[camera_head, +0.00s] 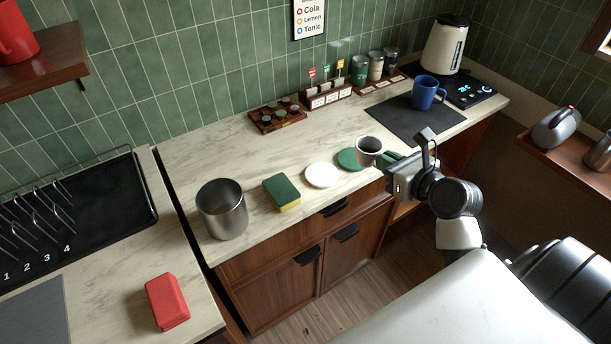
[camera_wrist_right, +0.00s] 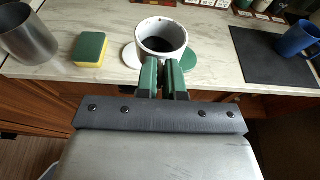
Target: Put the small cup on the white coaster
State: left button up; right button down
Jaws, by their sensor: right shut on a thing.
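The small cup (camera_head: 368,146) is light-rimmed with a dark inside. My right gripper (camera_head: 386,162) is shut on it at its near side, and the cup looks upright. In the right wrist view the cup (camera_wrist_right: 161,36) is just beyond the green fingertips of my right gripper (camera_wrist_right: 163,68). The white coaster (camera_head: 321,175) lies flat on the counter, left of the cup, with nothing on it. In the right wrist view the cup partly hides the white coaster (camera_wrist_right: 130,57). My left gripper is not in view.
A green coaster (camera_head: 349,160) lies behind the cup, partly hidden. A green and yellow sponge (camera_head: 282,193) and a steel canister (camera_head: 222,209) stand to the left. A blue mug (camera_head: 424,93) stands on a dark mat (camera_head: 400,122) to the right.

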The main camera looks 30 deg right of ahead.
jog(key=shift+w+a+f, duration=0.1)
jog(key=shift+w+a, duration=0.05)
jog(key=shift+w, duration=0.15)
jog(key=shift+w+a+f+p, duration=0.1)
jog(key=shift+w+a+f, duration=0.7)
jog(key=shift+w+f, duration=0.9)
jog(key=shift+w+a+f+p, duration=0.1)
jog(key=shift+w+a+f, duration=0.7)
jog(key=shift+w+f, duration=0.9)
jog(key=shift+w+a+f+p, duration=0.1)
jog(key=shift+w+a+f, duration=0.7)
jog(key=shift+w+f, duration=0.9)
jog(key=shift+s+f, duration=0.2)
jog(key=shift+s, duration=0.05)
jog(key=c, duration=1.2)
grip_release()
jog(key=shift+f, duration=0.1)
jog(key=shift+c, duration=0.2)
